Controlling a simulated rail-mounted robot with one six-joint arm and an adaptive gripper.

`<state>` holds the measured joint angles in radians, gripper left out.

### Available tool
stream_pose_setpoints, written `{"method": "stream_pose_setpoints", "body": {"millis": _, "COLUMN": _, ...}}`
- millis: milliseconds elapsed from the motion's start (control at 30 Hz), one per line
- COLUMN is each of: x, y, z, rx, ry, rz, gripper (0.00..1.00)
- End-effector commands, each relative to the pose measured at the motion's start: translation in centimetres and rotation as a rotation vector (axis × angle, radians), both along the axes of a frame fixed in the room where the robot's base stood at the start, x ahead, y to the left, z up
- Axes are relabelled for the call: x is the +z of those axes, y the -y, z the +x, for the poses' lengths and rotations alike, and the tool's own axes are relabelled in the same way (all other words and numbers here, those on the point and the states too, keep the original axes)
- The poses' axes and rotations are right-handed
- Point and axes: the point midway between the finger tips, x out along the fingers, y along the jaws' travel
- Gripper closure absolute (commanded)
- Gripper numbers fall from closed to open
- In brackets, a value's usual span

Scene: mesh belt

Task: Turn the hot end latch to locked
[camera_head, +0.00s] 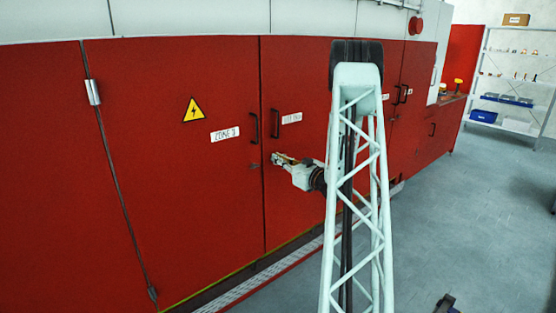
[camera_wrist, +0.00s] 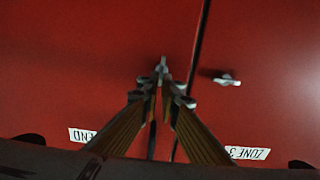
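The hot end latch (camera_wrist: 163,64) is a small grey piece on the red hot end door, just left of the door seam in the wrist view. It points roughly up and down in that picture. My gripper (camera_wrist: 161,80) is right at it, with its two fingers converging to a narrow gap. The fingertips overlap the latch, so I cannot tell whether they are clamped on it. In the head view my gripper (camera_head: 277,159) is at the red front beside the seam, below the hot end label (camera_head: 292,118), and covers the latch.
Black door handles (camera_head: 275,123) stand out above my gripper. A yellow warning sign (camera_head: 194,110) is on the Zone 3 door. The grey floor (camera_head: 440,220) to the right is mostly clear.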

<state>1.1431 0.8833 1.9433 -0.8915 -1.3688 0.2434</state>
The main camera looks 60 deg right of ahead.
Motion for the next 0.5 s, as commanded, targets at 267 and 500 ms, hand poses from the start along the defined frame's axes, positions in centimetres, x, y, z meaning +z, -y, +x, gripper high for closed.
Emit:
{"method": "stream_pose_setpoints", "body": {"millis": 267, "x": 0.01, "y": 0.00, "z": -0.01, "rx": 0.000, "ry": 0.001, "rz": 0.005, "gripper": 1.00}}
{"method": "stream_pose_setpoints", "body": {"millis": 500, "x": 0.04, "y": 0.09, "z": -0.02, "rx": 0.000, "ry": 0.014, "rz": 0.050, "gripper": 1.00}}
